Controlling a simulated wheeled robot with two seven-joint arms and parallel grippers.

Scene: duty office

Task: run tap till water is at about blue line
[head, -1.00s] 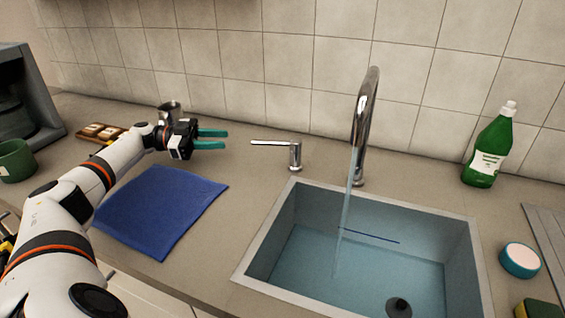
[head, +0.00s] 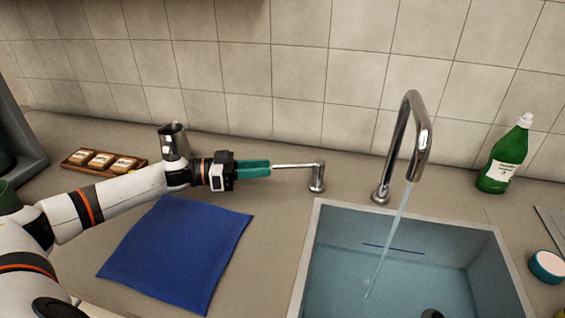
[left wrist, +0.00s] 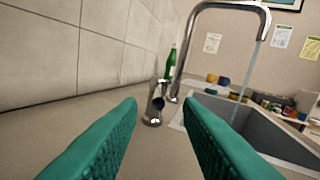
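The chrome tap (head: 410,140) runs a thin stream of water (head: 388,245) into the grey sink (head: 312,235). A short blue line (head: 393,248) is on the sink's back wall. Water lies in the sink with its surface close to the line; I cannot tell the exact gap. The tap lever (head: 317,180) stands left of the tap, its handle pointing left. My left gripper (head: 268,168) is at the handle's free end. In the left wrist view its teal fingers (left wrist: 159,102) are apart, with the lever (left wrist: 155,112) ahead between them. My right gripper is out of view.
A blue cloth (head: 180,255) lies below my left arm. A green bottle (head: 497,170) and a teal round item (head: 546,266) are right of the sink. The tiled wall closes the back.

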